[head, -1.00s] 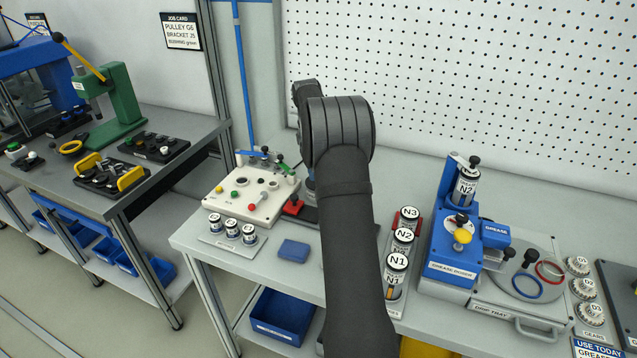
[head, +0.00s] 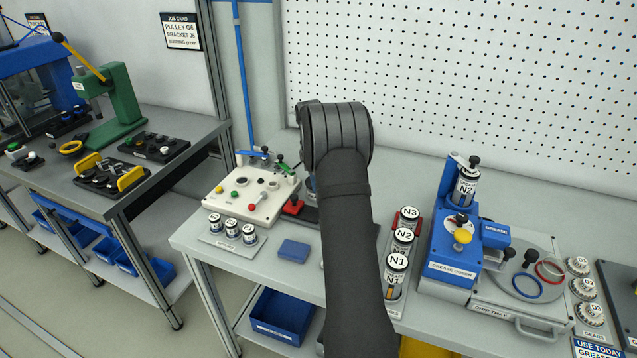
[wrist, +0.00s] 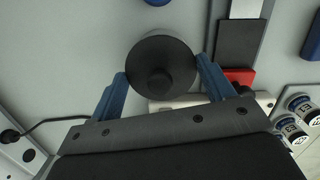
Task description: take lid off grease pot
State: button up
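A round black lid with a knob (wrist: 160,52) shows in the upper middle of the wrist view, seen from above. I take it for the grease pot's lid; it hides the pot below it. My gripper (wrist: 162,68) has its two blue fingers spread wide, one on each side of the lid. The fingertips appear close to the lid's rim; whether they touch it I cannot tell. In the head view my own arm hides the gripper and the lid, and only a sliver of something blue shows beside the arm.
A white control box (head: 250,195) and a red part (head: 293,207) stand left of my arm. The red part (wrist: 240,76) also shows close by the right finger. Small labelled pots (head: 232,229) and a blue block (head: 293,250) lie in front. A rack of N-marked canisters (head: 397,262) and the grease doser (head: 450,265) stand right.

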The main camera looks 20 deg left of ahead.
jog(key=shift+c, duration=0.6)
jog(key=r, duration=1)
jog(key=shift+d, duration=0.2)
jog(key=s+d+r+m+g, duration=0.1)
jog(key=s+d+r+m, duration=0.2)
jog(key=d+m, duration=0.6)
jog(key=s+d+r+m+y, duration=0.15)
jog(key=d+m, duration=0.35)
jog(key=d, duration=0.8)
jog(key=s+d+r+m+g, duration=0.1)
jog(key=s+d+r+m, duration=0.4)
jog(key=d, duration=0.5)
jog(key=w+a+f+n+t+h, duration=0.1)
jog(key=w+a+f+n, duration=0.5)
jog(key=n, duration=0.4)
jog(key=w+a+f+n+t+h, duration=0.1)
jog(key=w+a+f+n, duration=0.3)
jog(key=a+f+n, duration=0.45)
jog(key=shift+n+y, duration=0.25)
jog(key=f, duration=0.9)
jog(key=shift+s+d+f, duration=0.1)
jog(key=shift+s+f, duration=0.1)
jog(key=shift+s, duration=0.05)
